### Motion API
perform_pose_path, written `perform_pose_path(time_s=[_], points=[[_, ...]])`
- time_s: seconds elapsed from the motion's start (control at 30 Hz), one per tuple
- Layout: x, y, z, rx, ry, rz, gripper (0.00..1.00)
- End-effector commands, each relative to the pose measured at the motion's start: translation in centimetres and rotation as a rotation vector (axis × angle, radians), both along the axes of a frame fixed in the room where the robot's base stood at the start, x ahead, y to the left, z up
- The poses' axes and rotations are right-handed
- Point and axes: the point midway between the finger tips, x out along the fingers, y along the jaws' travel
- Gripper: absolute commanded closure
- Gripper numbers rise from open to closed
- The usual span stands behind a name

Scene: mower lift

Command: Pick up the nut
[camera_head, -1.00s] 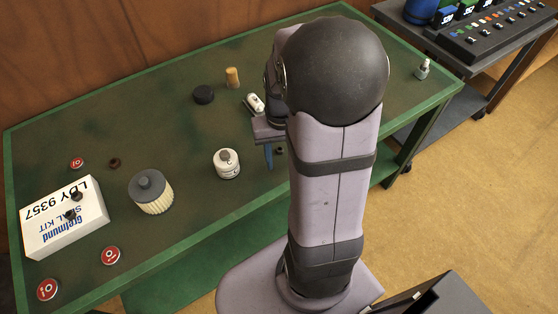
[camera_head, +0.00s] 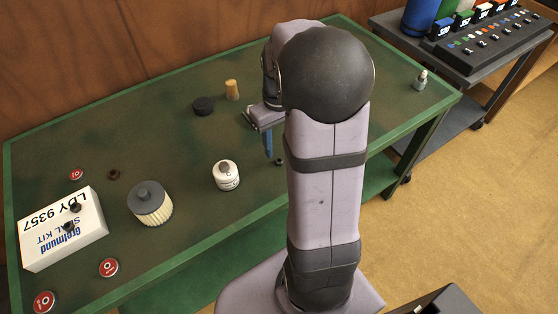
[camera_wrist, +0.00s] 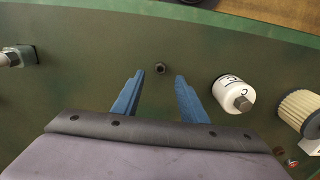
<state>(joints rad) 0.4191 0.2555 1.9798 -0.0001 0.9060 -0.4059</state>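A small dark nut (camera_head: 279,162) lies on the green workbench, just right of my gripper and close to my arm. In the wrist view the nut (camera_wrist: 160,68) lies just beyond the fingertips, roughly centred between them. My gripper (camera_wrist: 159,80) has two blue fingers spread apart with nothing between them. In the head view my gripper (camera_head: 267,145) points down over the bench, and only part of its blue fingers shows. I cannot tell its exact height.
A white can (camera_head: 226,175) stands left of the gripper, with a pleated filter (camera_head: 151,203) further left. A black cap (camera_head: 203,106) and a cork (camera_head: 232,90) stand behind. Another dark nut-like part (camera_head: 114,174) lies far left.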

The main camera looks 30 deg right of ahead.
Motion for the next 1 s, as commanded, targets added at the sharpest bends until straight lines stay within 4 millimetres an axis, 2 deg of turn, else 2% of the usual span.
perform_pose_path(time_s=[0.17,0.5,0.8,0.83,0.97,1.0], points=[[0.0,0.0,-0.9,0.001,0.003,0.0,0.61],[0.1,0.1,-4.8,0.001,0.002,-0.001,0.61],[0.1,0.0,-5.2,0.0,0.0,-0.001,0.61],[0.1,0.0,-5.2,0.0,0.0,-0.001,0.66],[0.1,0.0,-5.2,0.0,0.0,-0.001,0.97],[0.1,0.0,-5.2,0.0,0.0,-0.001,1.0]])
